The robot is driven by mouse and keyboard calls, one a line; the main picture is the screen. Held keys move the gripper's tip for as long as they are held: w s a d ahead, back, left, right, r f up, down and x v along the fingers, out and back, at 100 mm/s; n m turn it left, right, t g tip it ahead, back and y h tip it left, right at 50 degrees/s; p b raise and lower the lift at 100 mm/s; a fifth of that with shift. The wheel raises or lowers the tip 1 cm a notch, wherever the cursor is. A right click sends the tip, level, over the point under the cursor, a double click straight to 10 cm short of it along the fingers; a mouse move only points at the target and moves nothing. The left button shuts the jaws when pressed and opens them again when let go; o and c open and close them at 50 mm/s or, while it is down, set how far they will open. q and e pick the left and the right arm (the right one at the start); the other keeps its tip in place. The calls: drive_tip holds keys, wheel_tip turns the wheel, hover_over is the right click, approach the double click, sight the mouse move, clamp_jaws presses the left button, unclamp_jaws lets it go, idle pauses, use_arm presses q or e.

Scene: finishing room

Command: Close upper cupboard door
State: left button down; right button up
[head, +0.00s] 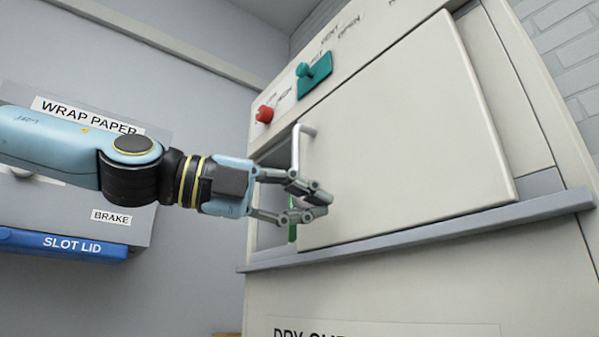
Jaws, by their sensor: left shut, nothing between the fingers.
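The cupboard door (410,140) is a large flat cream panel on the front of a cream cabinet. A narrow dark opening (270,232) shows along its left side, so the door is partly open. A pale bar handle (297,142) stands at the door's left edge. My left gripper (318,206) is shut and empty, in front of the door's lower left part, just below the handle's upper end. It hides the handle's lower part. I cannot tell whether it touches the door or handle. My right gripper is not in view.
A grey ledge (420,226) runs below the door. Above are a red knob (264,114) and a teal switch (314,74). A grey wrap paper unit (150,215) with a blue slot lid (60,243) is at left. A green piece (292,232) shows in the opening.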

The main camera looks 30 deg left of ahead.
sight(336, 210)
use_arm(q)
drive_tip(key=p, duration=0.2)
drive_tip(key=d+p, duration=0.1)
drive_tip(key=p, duration=0.1)
drive_tip(key=shift+w+r, duration=0.2)
drive_tip(key=shift+r, duration=0.1)
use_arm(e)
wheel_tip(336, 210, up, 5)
use_arm(q)
drive_tip(key=b, duration=0.1)
drive_tip(key=a+b, duration=0.1)
drive_tip(key=b, duration=0.1)
drive_tip(key=shift+w+a+f, duration=0.1)
drive_tip(key=shift+w+f, duration=0.25)
drive_tip(key=shift+a+r+b, duration=0.1)
drive_tip(key=shift+a+b, duration=0.2)
drive_tip(key=shift+b, duration=0.15)
drive_tip(key=shift+w+a+r+b, duration=0.2)
drive_tip(key=shift+a+b, duration=0.05)
drive_tip(key=shift+a, duration=0.2)
drive_tip(key=shift+w+a+r+b, duration=0.15)
drive_tip(key=shift+a+b, duration=0.05)
drive_tip(key=shift+a, duration=0.25)
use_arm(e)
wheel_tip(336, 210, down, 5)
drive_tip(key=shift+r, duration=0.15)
use_arm(q)
drive_tip(key=shift+a, duration=0.1)
